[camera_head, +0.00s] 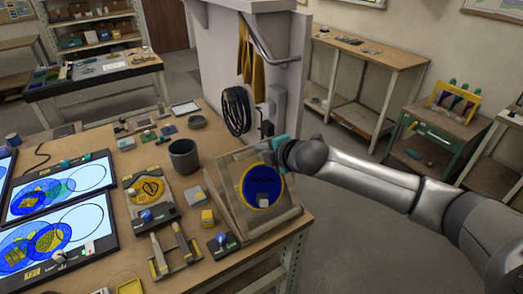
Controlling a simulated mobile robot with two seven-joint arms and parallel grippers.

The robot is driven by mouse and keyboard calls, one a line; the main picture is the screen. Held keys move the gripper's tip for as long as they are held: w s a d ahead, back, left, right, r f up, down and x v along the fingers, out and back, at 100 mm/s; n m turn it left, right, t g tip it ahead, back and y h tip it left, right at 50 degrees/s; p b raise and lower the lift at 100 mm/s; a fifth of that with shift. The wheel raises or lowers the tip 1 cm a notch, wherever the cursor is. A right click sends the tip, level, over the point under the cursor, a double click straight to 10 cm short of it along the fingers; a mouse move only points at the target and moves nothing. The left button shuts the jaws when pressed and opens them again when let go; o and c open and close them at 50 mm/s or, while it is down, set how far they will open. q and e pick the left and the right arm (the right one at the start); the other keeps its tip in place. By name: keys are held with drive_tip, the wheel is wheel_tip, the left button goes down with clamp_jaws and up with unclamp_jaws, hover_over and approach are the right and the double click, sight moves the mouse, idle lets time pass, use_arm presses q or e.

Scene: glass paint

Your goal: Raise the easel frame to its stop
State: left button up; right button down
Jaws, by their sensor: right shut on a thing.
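The easel (217,190) stands at the right end of the workbench. Its wooden frame is tilted and carries a panel with a round dark blue disc ringed in yellow (262,184). My right gripper (280,146) reaches in from the right and is shut on the upper right part of the easel frame. The gripper and wrist hide that top corner and the exact grip. My left gripper is not in view.
A dark cup (184,156), small yellow blocks (207,217) and a wooden rack (172,254) stand left of the easel. Lit screens (62,195) lie at the left. A white post with a coiled black cable (236,110) rises behind. Floor right of the bench is clear.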

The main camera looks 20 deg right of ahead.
drive_tip(key=c, duration=1)
unclamp_jaws()
drive_tip(key=shift+s+f, duration=0.35)
drive_tip(key=shift+f, duration=0.1)
drive_tip(key=shift+c, duration=0.2)
drive_tip(key=shift+o, duration=1)
drive_tip(key=shift+w+r, duration=0.1)
drive_tip(key=shift+r, duration=0.05)
drive_tip(key=shift+r, duration=0.15)
drive_tip(key=v, duration=1.5)
drive_tip(key=shift+b, duration=0.3)
drive_tip(key=shift+d, duration=0.1)
